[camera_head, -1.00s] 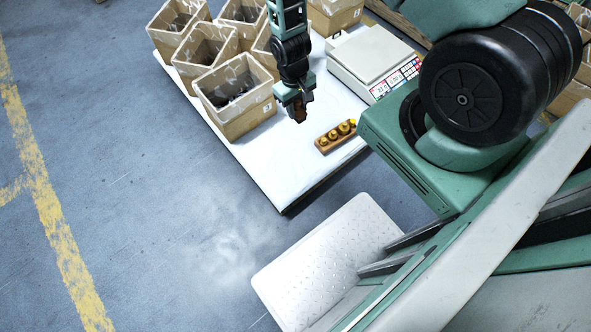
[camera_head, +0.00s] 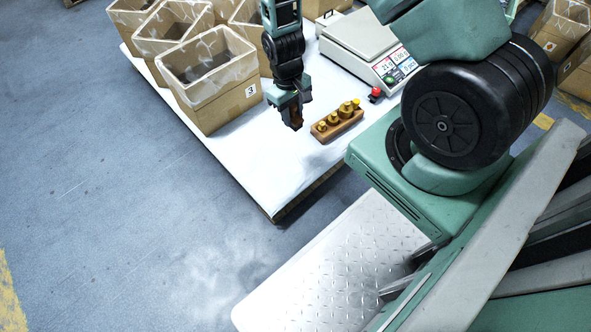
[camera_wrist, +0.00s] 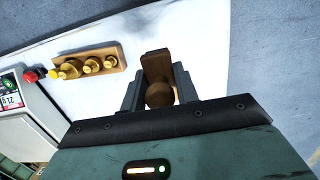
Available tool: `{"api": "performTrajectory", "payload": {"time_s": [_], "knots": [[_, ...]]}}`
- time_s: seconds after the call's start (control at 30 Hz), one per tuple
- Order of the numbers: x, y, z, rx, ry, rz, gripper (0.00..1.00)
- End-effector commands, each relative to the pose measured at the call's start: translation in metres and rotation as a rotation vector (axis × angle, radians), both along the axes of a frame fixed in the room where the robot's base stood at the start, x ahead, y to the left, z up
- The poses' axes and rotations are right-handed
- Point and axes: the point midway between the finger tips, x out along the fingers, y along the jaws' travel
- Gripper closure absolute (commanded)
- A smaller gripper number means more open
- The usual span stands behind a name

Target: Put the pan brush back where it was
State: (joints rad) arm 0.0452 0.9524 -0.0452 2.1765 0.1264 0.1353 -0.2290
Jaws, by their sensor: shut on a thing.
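The pan brush (camera_wrist: 158,94), brown and wooden with a rounded knob, is between my gripper's fingers (camera_wrist: 157,88) in the wrist view. My gripper is shut on it. In the head view my gripper (camera_head: 290,108) points down over the white table (camera_head: 245,160), and only a small dark brown part of the brush (camera_head: 296,119) shows below the fingers. The brush appears to be above the tabletop; whether it touches the surface is hard to tell. Its bristles cannot be made out.
A wooden block with several brass weights (camera_head: 338,122) lies right of my gripper. A small red object (camera_head: 375,94) sits by the white scale (camera_head: 362,45). Cardboard boxes, one marked 3 (camera_head: 215,95), stand at the left. The table's front is clear.

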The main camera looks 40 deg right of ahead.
Motion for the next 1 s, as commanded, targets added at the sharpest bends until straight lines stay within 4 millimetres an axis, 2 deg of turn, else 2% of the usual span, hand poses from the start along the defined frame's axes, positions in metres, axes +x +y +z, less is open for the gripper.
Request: {"api": "performTrajectory", "payload": {"time_s": [0.03, 0.2, 0.4, 0.67, 0.9, 1.0], "knots": [[0.0, -0.002, -0.026, 0.0, -0.001, -0.001, 0.91], [-0.002, -0.005, -0.059, 0.002, -0.002, 0.001, 0.91], [-0.004, -0.008, -0.083, 0.006, -0.002, 0.003, 0.91], [-0.005, -0.009, -0.096, 0.008, -0.001, 0.004, 0.91], [-0.005, -0.009, -0.139, 0.008, 0.0, 0.004, 0.91], [-0.005, -0.009, -0.151, 0.008, -0.001, 0.005, 0.91]]}}
